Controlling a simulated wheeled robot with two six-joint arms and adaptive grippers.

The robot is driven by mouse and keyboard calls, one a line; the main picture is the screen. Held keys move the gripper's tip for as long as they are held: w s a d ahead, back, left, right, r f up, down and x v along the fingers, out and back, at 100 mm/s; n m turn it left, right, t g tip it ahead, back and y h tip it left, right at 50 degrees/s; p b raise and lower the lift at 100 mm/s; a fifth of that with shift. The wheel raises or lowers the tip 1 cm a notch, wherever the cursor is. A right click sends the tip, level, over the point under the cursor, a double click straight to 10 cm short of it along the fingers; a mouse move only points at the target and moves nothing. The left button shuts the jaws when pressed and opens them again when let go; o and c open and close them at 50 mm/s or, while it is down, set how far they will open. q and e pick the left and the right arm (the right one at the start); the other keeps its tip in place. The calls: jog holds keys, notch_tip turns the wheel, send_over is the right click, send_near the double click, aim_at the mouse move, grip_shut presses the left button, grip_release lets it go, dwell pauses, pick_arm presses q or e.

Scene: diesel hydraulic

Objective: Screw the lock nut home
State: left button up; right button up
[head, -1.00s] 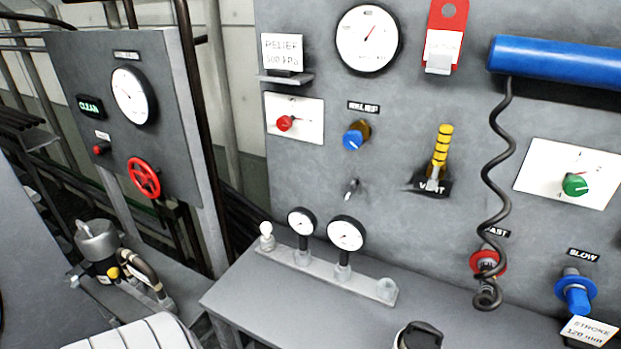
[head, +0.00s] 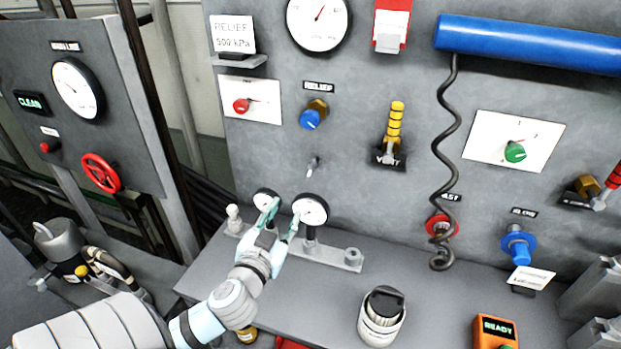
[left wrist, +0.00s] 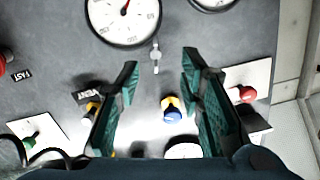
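A brass-coloured hex piece, which looks like the lock nut (head: 319,104), sits on the grey panel behind a blue knob (head: 310,120) under the RELIEF label. In the left wrist view, which is turned upside down, the brass piece (left wrist: 168,102) and blue knob (left wrist: 172,115) show between the fingers, farther off. My left gripper (head: 283,213) is open and empty, in front of the two small gauges on the bench and below the knob in the head view. Its teal fingers are spread apart in the left wrist view (left wrist: 159,60). My right gripper is not in view.
Two small gauges (head: 311,209) stand on a bar on the bench. A small metal lever (head: 313,166) projects below the knob. The yellow vent handle (head: 394,125) and coiled black cord (head: 447,150) are to the right. A white canister (head: 382,318) stands at the bench front.

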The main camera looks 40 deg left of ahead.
aim_at(311, 169)
pick_arm(q)
jog(key=shift+m+t+h, duration=0.3)
jog(key=shift+t, duration=0.3)
jog(key=p+x, duration=0.1)
jog(key=x, duration=0.4)
jog(key=r+x, duration=0.1)
jog(key=x, duration=0.4)
jog(key=r+p+x, duration=0.1)
jog(key=x, duration=0.4)
jog(key=shift+w+d+r+p, duration=0.15)
jog(key=shift+w+d+p, duration=0.1)
jog(key=shift+d+p, duration=0.1)
jog(key=shift+s, duration=0.1)
grip_shut()
jog(key=shift+d, duration=0.15)
